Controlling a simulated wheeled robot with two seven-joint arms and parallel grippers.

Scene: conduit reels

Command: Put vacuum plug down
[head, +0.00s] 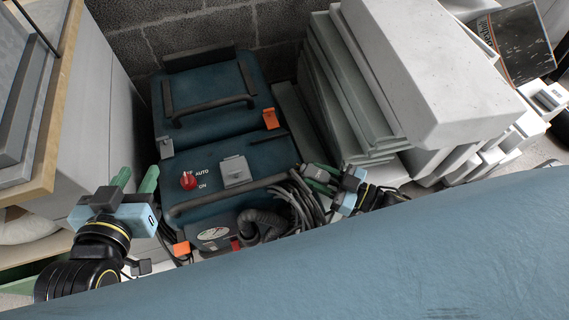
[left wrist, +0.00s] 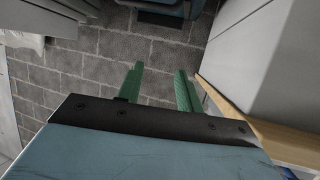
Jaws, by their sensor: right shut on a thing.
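My right gripper (head: 320,180) is at the right side of the blue vacuum (head: 245,163), its green fingers close together. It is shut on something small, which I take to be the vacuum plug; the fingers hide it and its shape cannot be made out. Dark cable loops (head: 305,203) hang just left of and below this gripper. My left gripper (head: 136,182) is left of the vacuum, open and empty. Its two green fingers stand apart in the left wrist view (left wrist: 158,88), with only grey block wall behind them.
A stack of white and grey slabs (head: 430,75) stands right of the vacuum. A grey cabinet with a wooden edge (head: 55,95) is at the left. A block wall (head: 200,30) closes the back. A large blue surface (head: 370,265) fills the front.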

